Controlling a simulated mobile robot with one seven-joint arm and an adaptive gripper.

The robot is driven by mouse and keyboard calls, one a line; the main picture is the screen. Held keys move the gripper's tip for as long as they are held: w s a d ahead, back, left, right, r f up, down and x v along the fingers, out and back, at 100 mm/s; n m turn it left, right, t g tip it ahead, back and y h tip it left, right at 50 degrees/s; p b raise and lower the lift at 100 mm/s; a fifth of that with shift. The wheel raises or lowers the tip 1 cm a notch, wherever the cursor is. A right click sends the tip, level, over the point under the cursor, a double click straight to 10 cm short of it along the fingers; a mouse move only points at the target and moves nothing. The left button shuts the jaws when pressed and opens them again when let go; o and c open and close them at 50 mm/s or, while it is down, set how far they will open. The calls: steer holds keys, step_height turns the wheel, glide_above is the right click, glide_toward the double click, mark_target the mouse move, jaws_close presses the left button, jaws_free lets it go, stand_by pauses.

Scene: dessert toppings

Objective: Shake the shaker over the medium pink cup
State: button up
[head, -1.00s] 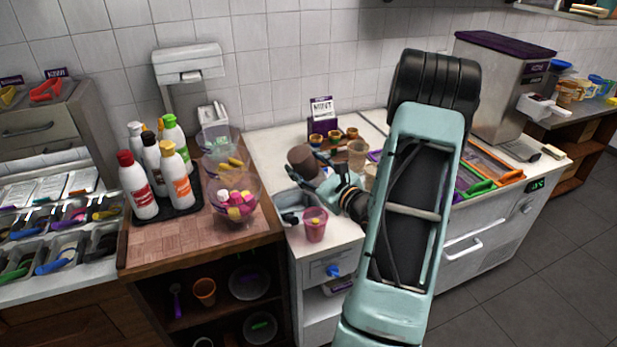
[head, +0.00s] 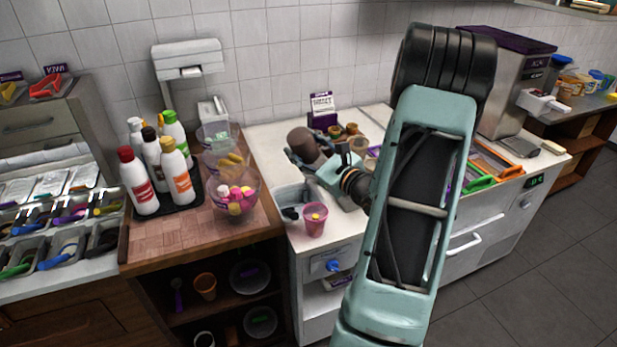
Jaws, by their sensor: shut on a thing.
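My gripper (head: 309,157) is shut on the brown shaker (head: 301,141). The shaker is tilted and held above the counter, behind and a little left of the cup in the picture. It does not appear directly above the cup. Dark gripper fingers hide part of the shaker's lower body.
Left of the cup is a sink-like recess (head: 291,203). Several small brown cups (head: 352,129) and a purple sign holder (head: 322,118) stand behind the shaker. Glass bowls (head: 236,198) and several sauce bottles (head: 177,172) fill the wooden counter on the left.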

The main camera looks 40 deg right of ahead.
mark_target(304, 173)
step_height(304, 173, down, 8)
steer(key=b, duration=0.4)
steer(key=shift+r, duration=0.1)
stand_by(0.7)
steer(key=shift+r+p, duration=2.1)
steer(key=shift+r, duration=1.9)
step_height(304, 173, down, 8)
steer(key=b, duration=0.4)
steer(key=shift+f, duration=0.1)
